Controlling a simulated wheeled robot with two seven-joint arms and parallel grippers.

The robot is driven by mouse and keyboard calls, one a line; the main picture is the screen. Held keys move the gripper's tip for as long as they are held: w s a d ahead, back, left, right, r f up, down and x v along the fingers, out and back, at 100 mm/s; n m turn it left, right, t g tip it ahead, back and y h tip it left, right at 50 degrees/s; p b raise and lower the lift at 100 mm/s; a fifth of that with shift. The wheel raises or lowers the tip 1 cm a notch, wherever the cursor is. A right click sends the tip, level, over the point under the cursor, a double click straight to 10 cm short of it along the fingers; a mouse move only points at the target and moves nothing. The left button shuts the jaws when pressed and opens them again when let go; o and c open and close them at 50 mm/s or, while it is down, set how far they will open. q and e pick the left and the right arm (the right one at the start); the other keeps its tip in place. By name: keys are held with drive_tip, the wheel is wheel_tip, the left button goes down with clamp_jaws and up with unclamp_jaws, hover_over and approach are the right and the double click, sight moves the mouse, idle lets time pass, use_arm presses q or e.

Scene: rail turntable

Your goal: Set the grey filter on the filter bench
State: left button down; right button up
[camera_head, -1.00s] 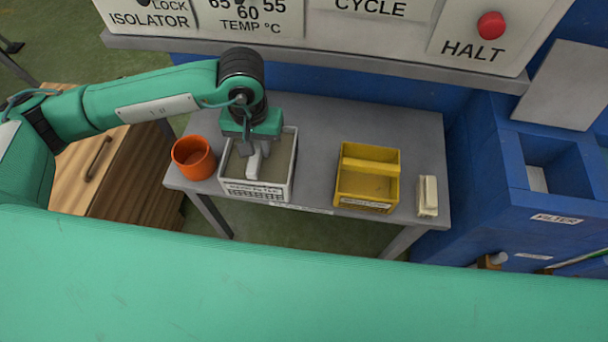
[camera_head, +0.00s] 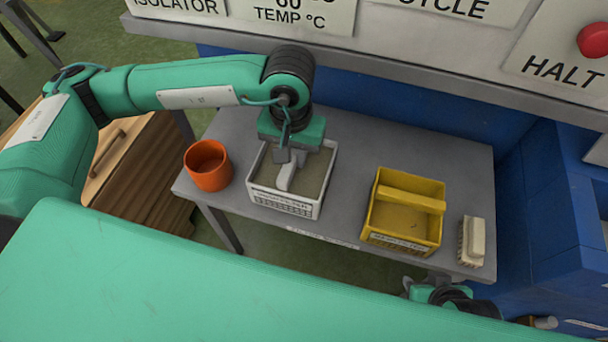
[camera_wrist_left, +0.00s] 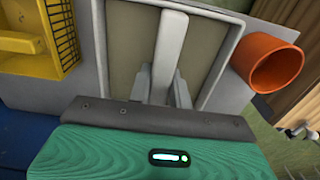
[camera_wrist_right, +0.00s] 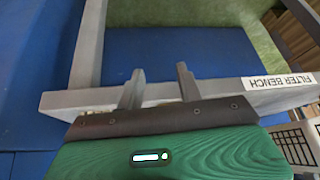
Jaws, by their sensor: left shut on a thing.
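The grey filter (camera_head: 292,203) is an open box with pale slotted walls, a sandy inside and a grey handle. It sits over the left part of the grey filter bench (camera_head: 345,150), on it or just above; I cannot tell which. My left gripper (camera_head: 288,166) is shut on its handle; the left wrist view shows the fingers (camera_wrist_left: 162,85) around the handle, over the box's middle. My right gripper (camera_head: 428,290) is low by the bench's front edge. In the right wrist view its fingers (camera_wrist_right: 160,85) stand apart and empty near that edge and the bench label.
An orange cup (camera_head: 208,166) stands left of the filter with a small gap. A yellow basket (camera_head: 404,212) and a cream brush (camera_head: 472,242) stand to the right. A panel ledge (camera_head: 420,66) overhangs behind. Bare bench lies between filter and yellow basket.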

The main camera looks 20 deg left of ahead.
sight(295, 181)
use_arm(q)
wheel_tip(295, 181, down, 5)
drive_tip(key=shift+f, duration=0.15)
use_arm(e)
drive_tip(key=shift+w+a+f+t, duration=0.1)
drive_tip(key=shift+w+a+t, duration=0.2)
use_arm(q)
drive_tip(key=shift+f+b, duration=0.1)
drive_tip(key=shift+b, duration=0.25)
drive_tip(key=c, duration=1.3)
unclamp_jaws()
use_arm(e)
drive_tip(key=shift+w+a+f+y, duration=0.2)
drive_tip(key=shift+a+y, duration=0.1)
drive_tip(key=shift+a, duration=0.15)
use_arm(q)
wheel_tip(295, 181, up, 12)
drive_tip(key=shift+r+p, duration=0.15)
drive_tip(key=shift+p, duration=0.4)
use_arm(e)
drive_tip(key=shift+s+d+r+g+h, duration=0.2)
drive_tip(key=shift+s+d+g, duration=0.05)
drive_tip(key=shift+s+d, duration=0.25)
drive_tip(key=shift+s+d+r+g+h, duration=0.25)
drive_tip(key=shift+s+d, duration=0.1)
drive_tip(key=shift+d, duration=0.25)
